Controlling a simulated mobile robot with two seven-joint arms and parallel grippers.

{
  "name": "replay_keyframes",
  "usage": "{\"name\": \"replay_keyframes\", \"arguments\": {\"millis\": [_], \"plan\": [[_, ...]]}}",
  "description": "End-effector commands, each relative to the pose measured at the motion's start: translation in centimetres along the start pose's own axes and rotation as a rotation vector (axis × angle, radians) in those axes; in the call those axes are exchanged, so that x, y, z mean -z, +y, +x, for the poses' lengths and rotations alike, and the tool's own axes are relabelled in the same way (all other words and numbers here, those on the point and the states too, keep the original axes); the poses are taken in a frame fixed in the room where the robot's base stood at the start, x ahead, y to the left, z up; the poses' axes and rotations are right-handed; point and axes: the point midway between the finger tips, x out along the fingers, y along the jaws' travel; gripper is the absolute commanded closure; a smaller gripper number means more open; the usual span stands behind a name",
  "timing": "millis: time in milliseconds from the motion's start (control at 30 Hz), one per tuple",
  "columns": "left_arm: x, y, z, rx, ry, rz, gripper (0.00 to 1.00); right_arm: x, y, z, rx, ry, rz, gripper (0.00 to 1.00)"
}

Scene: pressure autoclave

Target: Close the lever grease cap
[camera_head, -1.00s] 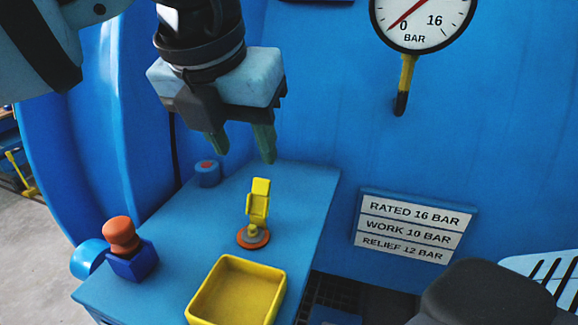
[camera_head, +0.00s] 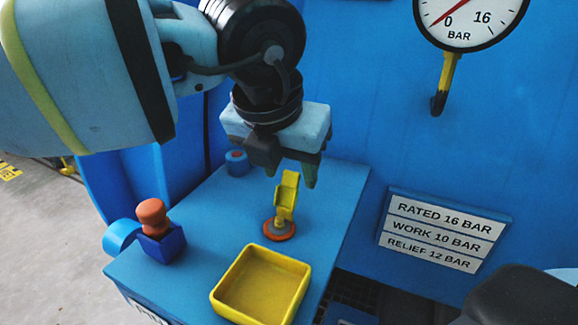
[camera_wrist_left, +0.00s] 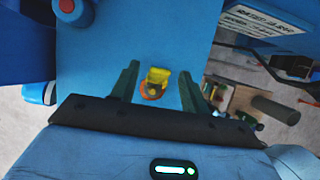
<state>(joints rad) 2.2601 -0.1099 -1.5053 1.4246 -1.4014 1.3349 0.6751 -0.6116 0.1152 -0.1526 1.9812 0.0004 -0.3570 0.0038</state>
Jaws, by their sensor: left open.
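The lever grease cap (camera_head: 286,194) is a yellow lever standing up from a round orange base (camera_head: 279,229) on the blue bench top. In the left wrist view the yellow lever (camera_wrist_left: 158,76) shows between the two finger lines, with its orange base (camera_wrist_left: 152,91) partly behind it. My left gripper (camera_head: 293,174) is open, its dark green fingers pointing down just above and behind the lever's top. I see no clear contact between them. My right gripper is not in view.
A yellow square tray (camera_head: 262,285) sits in front of the cap. An orange knob on a blue block (camera_head: 160,230) stands to the left. A small blue button housing (camera_head: 237,163) is behind. A pressure gauge (camera_head: 470,15) and rating plate (camera_head: 437,232) are on the blue vessel.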

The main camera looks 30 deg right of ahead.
Motion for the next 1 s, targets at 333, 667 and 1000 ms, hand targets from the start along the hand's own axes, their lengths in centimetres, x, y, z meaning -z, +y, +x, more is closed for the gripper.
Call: {"name": "replay_keyframes", "arguments": {"millis": [333, 667, 1000], "plan": [[-0.02, 0.01, 0.54, 0.000, -0.001, 0.000, 0.55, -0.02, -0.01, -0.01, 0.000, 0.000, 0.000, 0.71], [-0.01, 0.00, 0.51, 0.000, -0.001, 0.000, 0.95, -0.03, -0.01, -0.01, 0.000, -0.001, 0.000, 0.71], [0.25, 0.04, 0.29, 0.000, -0.042, 0.001, 1.00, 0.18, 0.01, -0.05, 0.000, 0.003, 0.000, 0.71]]}}
